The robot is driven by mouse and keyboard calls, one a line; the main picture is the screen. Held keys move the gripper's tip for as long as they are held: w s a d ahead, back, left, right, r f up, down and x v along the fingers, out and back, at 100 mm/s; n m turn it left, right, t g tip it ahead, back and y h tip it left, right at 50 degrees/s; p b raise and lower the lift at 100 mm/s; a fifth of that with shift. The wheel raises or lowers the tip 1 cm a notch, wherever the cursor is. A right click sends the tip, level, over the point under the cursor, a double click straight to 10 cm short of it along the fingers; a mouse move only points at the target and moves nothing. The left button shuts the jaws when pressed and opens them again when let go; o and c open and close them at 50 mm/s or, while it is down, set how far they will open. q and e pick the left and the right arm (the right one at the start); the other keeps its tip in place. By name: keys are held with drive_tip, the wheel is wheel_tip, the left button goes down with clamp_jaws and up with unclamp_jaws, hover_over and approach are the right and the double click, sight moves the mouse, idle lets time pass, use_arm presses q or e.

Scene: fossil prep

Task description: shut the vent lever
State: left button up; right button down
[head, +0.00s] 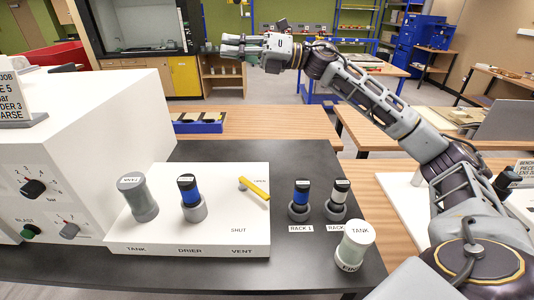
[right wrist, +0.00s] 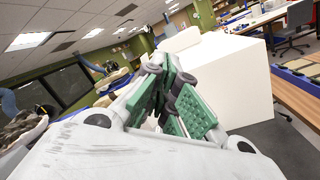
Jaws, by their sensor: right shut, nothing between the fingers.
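The vent lever (head: 255,189) is a yellow bar on the right part of a white panel (head: 222,228), above the printed words SHUT and VENT. It slants down to the right from its pivot. A small, hard-to-read label is just above it, and the bar points away from the SHUT mark. My right gripper (head: 224,46) is raised far above and behind the panel, pointing left, apart from the lever. In the right wrist view its green-padded fingers (right wrist: 168,96) are closed with nothing between them. My left gripper is not in view.
A grey-green canister (head: 137,198) and a blue-banded canister (head: 189,198) stand on the panel. Two rack canisters (head: 300,201) (head: 338,201) and a TANK canister (head: 355,245) stand right of it. A large white cabinet (head: 90,120) rises at left. The dark bench behind the panel is clear.

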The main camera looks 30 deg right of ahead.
drive_tip(key=s+f+n+g+h, duration=0.3)
drive_tip(key=f+n+g+h, duration=0.35)
drive_tip(key=f, duration=0.95)
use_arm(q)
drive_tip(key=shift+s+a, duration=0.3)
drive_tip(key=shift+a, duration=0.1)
use_arm(e)
drive_tip(key=s+d+f+n+g+h, duration=0.3)
drive_tip(key=s+d+f+n+h, duration=0.4)
drive_tip(key=d+n, duration=0.3)
drive_tip(key=shift+s+d+f+g, duration=0.25)
drive_tip(key=shift+s+f+g, duration=0.1)
drive_tip(key=shift+f, duration=0.35)
drive_tip(key=shift+f, duration=0.15)
